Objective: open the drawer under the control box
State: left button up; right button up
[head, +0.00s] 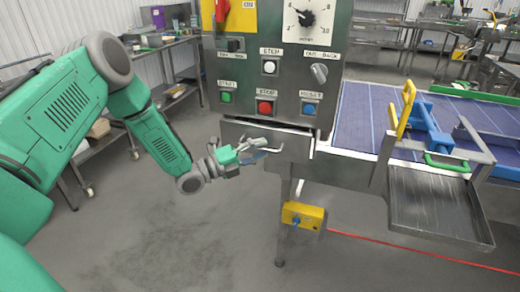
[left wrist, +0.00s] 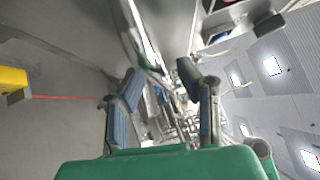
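The control box (head: 290,75) is a grey panel with a dial, knob and coloured buttons. The drawer (head: 236,134) is a grey metal front directly beneath it, with a dark gap along its top edge; I cannot tell how far it stands out. My left gripper (head: 268,149) is in front of the drawer's lower middle, its fingers spread. In the left wrist view, the two fingers of my left gripper (left wrist: 165,90) are apart, with a metal edge close ahead. Whether they touch the drawer cannot be told. My right gripper is not in view.
A blue conveyor (head: 362,117) and a metal tray (head: 436,205) lie to the right. Metal shelving (head: 172,70) stands behind my left arm. The floor in front is clear.

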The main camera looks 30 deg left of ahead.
pick_arm(q)
jog(key=shift+d, duration=0.1)
grip_shut()
jog(key=s+d+p, duration=0.2)
jog(key=s, duration=0.7)
jog(key=shift+f, duration=0.2)
grip_release()
jog(key=shift+r, duration=0.1)
jog(key=shift+a, duration=0.1)
